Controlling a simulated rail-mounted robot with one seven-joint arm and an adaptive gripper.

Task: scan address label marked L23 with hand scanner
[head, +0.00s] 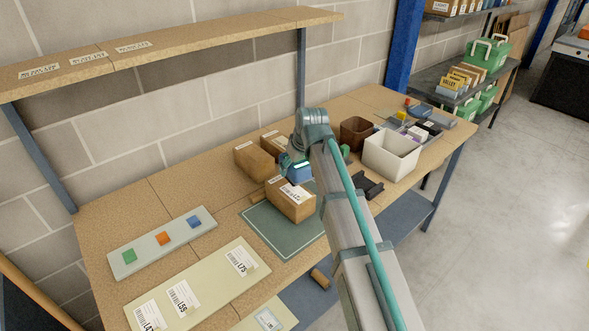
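A cardboard box (290,203) stands on a green mat (262,234) in the middle of the bench. A white label (296,191) lies on its top; its print is too small to read for sure. My gripper (295,168) is just above or behind this box, mostly hidden by my arm's wrist. A blue-teal shape with a pale face shows there; I cannot tell whether it is a hand scanner or part of my gripper. A pale board (205,288) at the front left bears barcode labels that seem to read L47, L59 and L75.
Two more cardboard boxes (254,161) stand behind. A white bin (391,155), a brown bin (355,133) and a black holder (367,187) are to the right. A grey board (161,243) with coloured squares lies left. A shelf (160,47) overhangs the back.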

